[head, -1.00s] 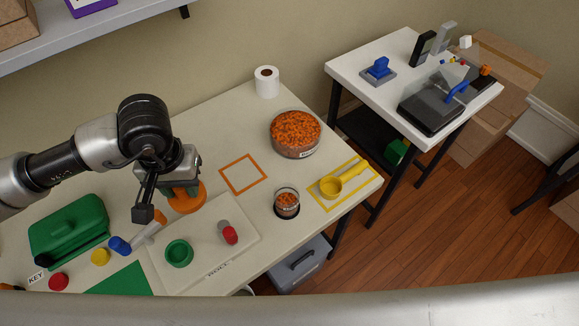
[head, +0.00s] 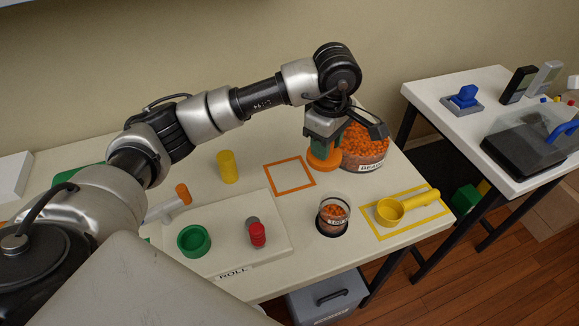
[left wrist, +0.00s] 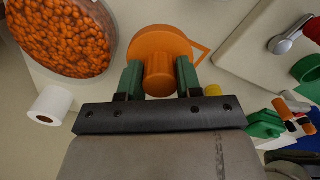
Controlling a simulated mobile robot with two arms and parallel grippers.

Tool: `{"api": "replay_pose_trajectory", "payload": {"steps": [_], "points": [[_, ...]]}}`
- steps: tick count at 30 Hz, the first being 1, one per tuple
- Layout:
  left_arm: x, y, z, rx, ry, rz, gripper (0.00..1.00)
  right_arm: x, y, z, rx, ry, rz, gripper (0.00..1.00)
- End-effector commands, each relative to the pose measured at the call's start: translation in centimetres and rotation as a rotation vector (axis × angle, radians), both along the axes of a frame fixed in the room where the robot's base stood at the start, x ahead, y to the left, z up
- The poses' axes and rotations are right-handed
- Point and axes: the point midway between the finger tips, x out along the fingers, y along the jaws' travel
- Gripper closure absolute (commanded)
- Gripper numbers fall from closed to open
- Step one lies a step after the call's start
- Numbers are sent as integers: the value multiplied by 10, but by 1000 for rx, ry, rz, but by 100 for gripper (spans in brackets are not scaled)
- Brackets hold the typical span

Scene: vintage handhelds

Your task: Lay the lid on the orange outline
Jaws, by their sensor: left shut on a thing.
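The orange lid (head: 324,162) is a round disc with a thick knob. My left gripper (head: 325,143) is shut on the knob, and the lid hangs under it, just right of the orange outline. In the left wrist view the lid (left wrist: 160,42) sits between the two green fingers (left wrist: 159,78). The orange outline (head: 297,189) is an empty square on the white table in the head view. A corner of it (left wrist: 203,52) shows beside the lid in the left wrist view. The lid's height above the table is hard to tell. My right gripper is not in view.
A bowl of orange beans (head: 366,167) stands close behind the lid. A smaller cup of beans (head: 333,216) is in front. A yellow scoop (head: 391,212) lies right, a yellow cylinder (head: 228,167) stands left, and a white board (head: 280,245) holds a green ring (head: 194,241).

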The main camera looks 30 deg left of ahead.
Motion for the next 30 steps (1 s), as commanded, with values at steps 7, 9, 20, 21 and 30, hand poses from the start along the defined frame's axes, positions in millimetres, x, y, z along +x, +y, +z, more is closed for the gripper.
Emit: {"api": "replay_pose_trajectory", "payload": {"steps": [7,9,20,21,30], "points": [[-8,57,-33,3,4,2,100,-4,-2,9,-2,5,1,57],[-8,67,-39,1,2,0,100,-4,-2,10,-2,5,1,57],[-11,79,-66,0,3,-4,100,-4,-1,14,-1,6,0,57],[-11,79,-73,0,4,-5,100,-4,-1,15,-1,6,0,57],[-10,79,-87,0,-1,-5,100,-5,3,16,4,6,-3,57]]}}
